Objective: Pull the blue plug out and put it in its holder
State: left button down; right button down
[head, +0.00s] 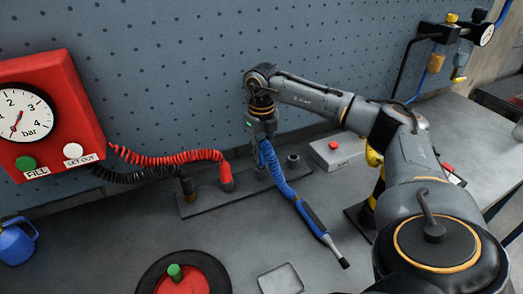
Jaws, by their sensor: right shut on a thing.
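My right gripper (262,138) points down in front of the pegboard and is shut, with blue showing at its fingers. It appears to hold the blue plug, which its fingers mostly hide. A blue coiled hose (276,172) runs from there down to the right, towards a blue-handled tool (316,220) with a dark tip. The gripper is above a grey holder bar (208,206) on the bench. The bar carries a black plug (187,186), a red plug (226,178) and a grey socket (293,160) at its right end. My left gripper is out of view.
A red gauge panel (75,95) hangs at the left, with red (165,157) and black (140,174) coiled hoses beside it. A white box (336,152) with a red button stands right of the bar. A red disc (190,284) and a small tray (281,279) lie in front.

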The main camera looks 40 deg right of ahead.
jog(key=shift+f+b, duration=0.5)
jog(key=shift+f, duration=0.5)
jog(key=c, duration=1)
grip_release()
jog(key=shift+o, duration=0.2)
jog(key=shift+r, duration=0.1)
notch_tip(320, 180, up, 12)
